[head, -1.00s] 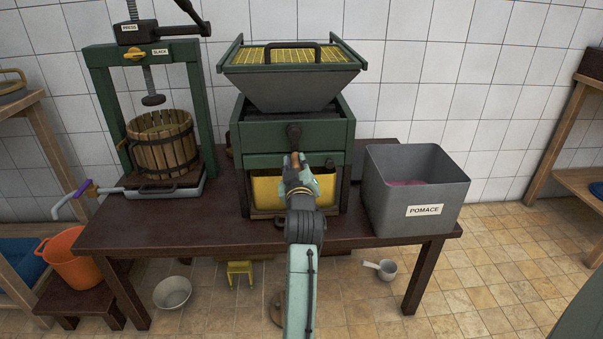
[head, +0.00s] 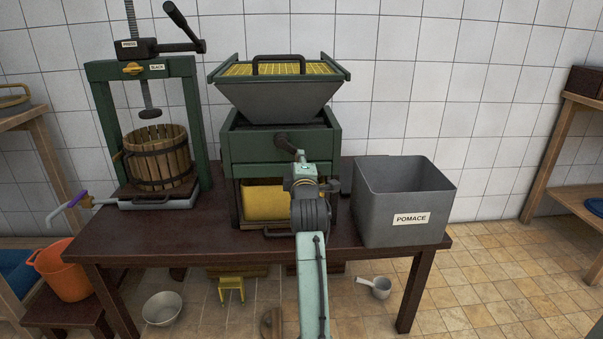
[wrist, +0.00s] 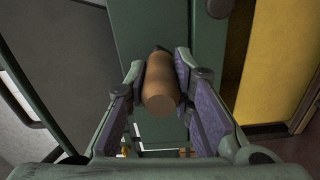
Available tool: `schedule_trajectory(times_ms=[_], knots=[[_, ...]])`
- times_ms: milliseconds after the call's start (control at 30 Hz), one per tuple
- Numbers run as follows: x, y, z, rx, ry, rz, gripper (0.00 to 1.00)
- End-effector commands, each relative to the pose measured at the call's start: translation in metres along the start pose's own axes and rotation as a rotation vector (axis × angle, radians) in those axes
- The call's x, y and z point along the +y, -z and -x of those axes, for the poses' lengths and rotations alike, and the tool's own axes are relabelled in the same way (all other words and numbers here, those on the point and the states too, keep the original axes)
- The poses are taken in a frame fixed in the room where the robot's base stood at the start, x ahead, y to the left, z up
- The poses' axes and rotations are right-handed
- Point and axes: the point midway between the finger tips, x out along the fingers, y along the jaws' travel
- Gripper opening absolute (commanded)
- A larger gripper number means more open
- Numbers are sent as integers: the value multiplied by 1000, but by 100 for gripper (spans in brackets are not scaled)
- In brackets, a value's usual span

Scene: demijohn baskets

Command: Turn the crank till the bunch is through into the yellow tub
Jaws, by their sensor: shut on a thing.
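The green crusher (head: 245,150) stands on the table. Its dark crank (head: 284,142) is on the front face, with the arm pointing down and right. In the wrist view my gripper (wrist: 162,75) is shut on the wooden crank handle (wrist: 162,90), between its two padded fingers. In the head view my gripper (head: 302,170) hides most of the handle. The yellow tub (head: 264,202) sits under the crusher, and its side also shows in the wrist view (wrist: 268,60). The grey hopper (head: 285,100) has a yellow grid on top. I see no bunch, and the tub's inside is hidden.
The grey pomace bin (head: 385,215) stands close to the crusher's right. The press (head: 192,125) with its slatted basket (head: 158,165) stands on the left. The brown table (head: 115,235) is clear at its front left. A saucepan (head: 378,288) lies on the floor.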

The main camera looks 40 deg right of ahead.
Motion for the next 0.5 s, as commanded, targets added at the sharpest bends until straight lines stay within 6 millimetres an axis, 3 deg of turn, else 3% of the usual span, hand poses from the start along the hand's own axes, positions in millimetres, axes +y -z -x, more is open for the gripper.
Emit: schedule_trajectory(times_ms=[500], knots=[[32, -9, -1, -6, -7, 492, 0]])
